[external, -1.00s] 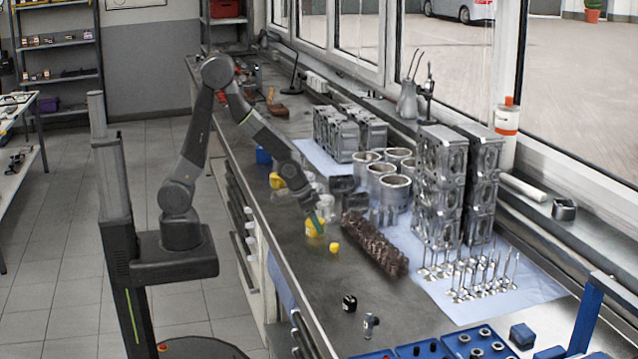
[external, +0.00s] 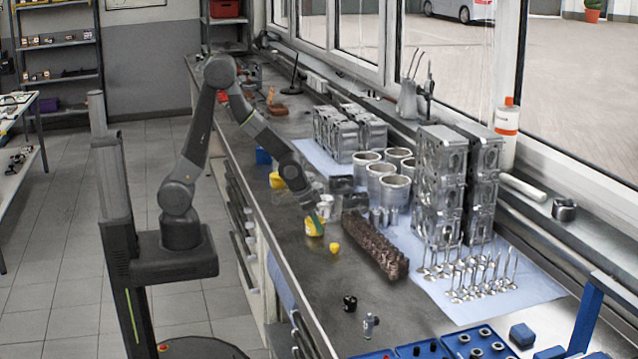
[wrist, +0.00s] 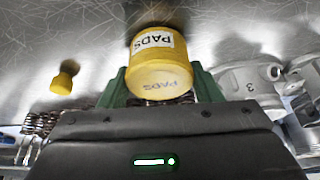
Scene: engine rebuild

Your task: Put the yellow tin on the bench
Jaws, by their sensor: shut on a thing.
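The yellow tin (external: 314,229) is at my gripper (external: 318,214) over the bench (external: 290,262), close to its surface. In the wrist view the tin (wrist: 160,68) carries a white label reading "PADS". It sits between the green fingers of my gripper (wrist: 160,88), which is shut on it. I cannot tell whether the tin's base touches the bench top.
A small yellow piece (external: 334,248) lies just right of the tin. A brown, rusty shaft-like part (external: 375,246) lies further right. The bench in front is mostly clear.

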